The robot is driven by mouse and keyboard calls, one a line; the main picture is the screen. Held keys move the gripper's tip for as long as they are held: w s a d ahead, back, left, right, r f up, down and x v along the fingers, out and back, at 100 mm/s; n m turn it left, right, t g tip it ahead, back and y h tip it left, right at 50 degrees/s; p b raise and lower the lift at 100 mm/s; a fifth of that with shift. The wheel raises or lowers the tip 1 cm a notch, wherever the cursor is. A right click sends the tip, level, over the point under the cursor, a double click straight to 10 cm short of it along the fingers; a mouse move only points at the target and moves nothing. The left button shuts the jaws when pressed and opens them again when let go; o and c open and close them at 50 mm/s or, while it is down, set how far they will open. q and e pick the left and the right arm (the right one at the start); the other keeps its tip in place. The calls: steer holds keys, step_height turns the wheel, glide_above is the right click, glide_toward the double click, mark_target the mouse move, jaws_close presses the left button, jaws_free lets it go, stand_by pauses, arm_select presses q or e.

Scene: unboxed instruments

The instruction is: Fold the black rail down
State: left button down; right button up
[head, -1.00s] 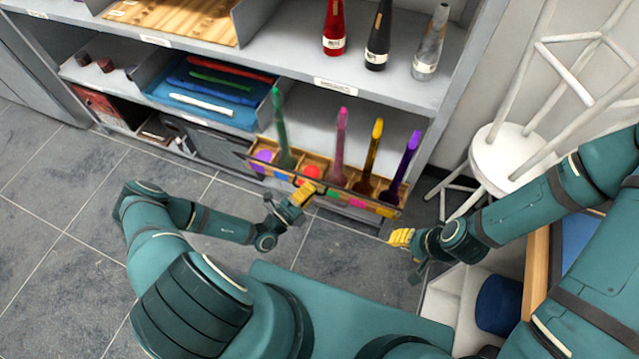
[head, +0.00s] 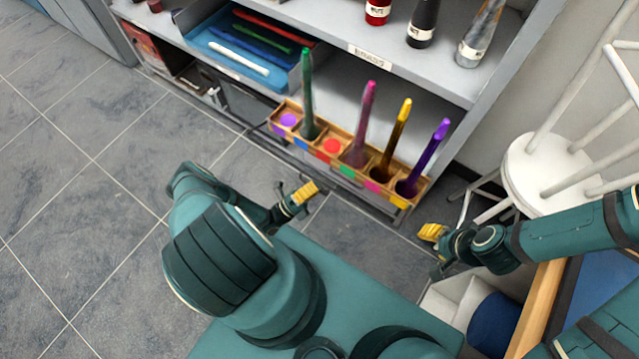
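The black rail (head: 318,168) shows as a thin dark bar along the front of the low shelf, just below the wooden box's front face. It sits low, and its ends are hard to make out. The wooden box (head: 347,172) holds upright coloured sticks in its compartments. My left gripper (head: 304,192), with yellow finger pads, is in front of the rail and below it in the picture, apart from it and holding nothing that I can see. My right gripper (head: 432,233) is off the box's right end, also apart from the rail. The finger gap of neither gripper shows clearly.
The grey shelf (head: 440,82) carries bottles above the box. A blue tray (head: 235,68) with long sticks is at left. A white stool (head: 535,170) stands close on the right. Open tiled floor (head: 80,200) lies at left.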

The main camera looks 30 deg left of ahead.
arm_select(q)
steer(key=shift+s+d+f+m+h, duration=0.15)
steer(key=shift+s+f+m+h, duration=0.1)
steer(key=shift+f+m+h, duration=0.45)
steer(key=c, duration=1.1)
jaws_free()
steer(key=shift+o, duration=0.2)
steer(key=v, duration=0.7)
steer(key=shift+f, duration=0.15)
steer(key=shift+s, duration=0.1)
